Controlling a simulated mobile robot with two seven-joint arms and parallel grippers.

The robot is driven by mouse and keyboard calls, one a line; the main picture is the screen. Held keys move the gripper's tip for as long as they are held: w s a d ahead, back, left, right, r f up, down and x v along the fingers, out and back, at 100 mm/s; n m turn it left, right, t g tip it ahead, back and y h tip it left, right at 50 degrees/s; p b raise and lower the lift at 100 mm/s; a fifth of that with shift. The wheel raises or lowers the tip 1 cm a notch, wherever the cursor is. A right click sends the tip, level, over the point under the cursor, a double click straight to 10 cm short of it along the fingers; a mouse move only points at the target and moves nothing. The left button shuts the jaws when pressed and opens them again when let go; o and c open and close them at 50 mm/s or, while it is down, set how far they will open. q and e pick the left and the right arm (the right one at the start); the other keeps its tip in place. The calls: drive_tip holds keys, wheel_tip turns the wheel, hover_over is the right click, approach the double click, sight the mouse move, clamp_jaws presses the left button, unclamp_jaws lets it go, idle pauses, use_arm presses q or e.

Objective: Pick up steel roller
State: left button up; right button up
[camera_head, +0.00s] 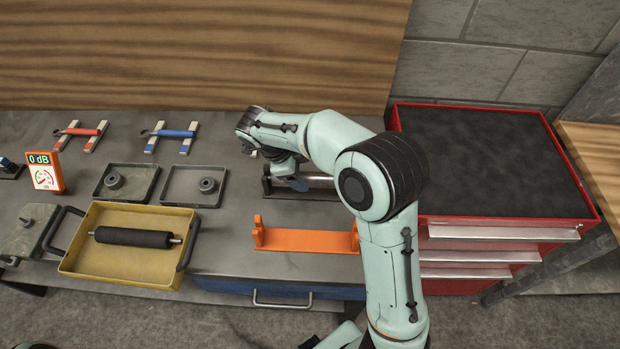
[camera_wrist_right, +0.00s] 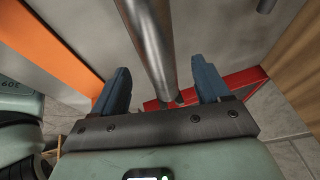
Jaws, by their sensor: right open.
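The steel roller (camera_head: 320,182) is a shiny metal cylinder lying on a dark holder (camera_head: 310,194) near the back of the bench, partly hidden behind my right arm in the head view. In the right wrist view the steel roller (camera_wrist_right: 152,45) runs lengthwise between the two blue fingers. My right gripper (camera_wrist_right: 160,70) is open, with a finger on each side of the roller and visible gaps between. In the head view my right gripper (camera_head: 290,178) is over the left part of the holder. My left gripper is not in view.
An orange bracket (camera_head: 305,242) stands in front of the roller. A yellow tray (camera_head: 120,273) holds a black roller (camera_head: 130,237). Two small trays (camera_head: 150,195) (camera_head: 218,170) lie left. A red tool cabinet (camera_head: 500,160) stands right, its top bare.

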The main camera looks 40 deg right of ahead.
sight(306, 175)
drive_tip(key=x, duration=0.4)
drive_tip(key=c, duration=1.2)
drive_tip(key=shift+c, duration=0.2)
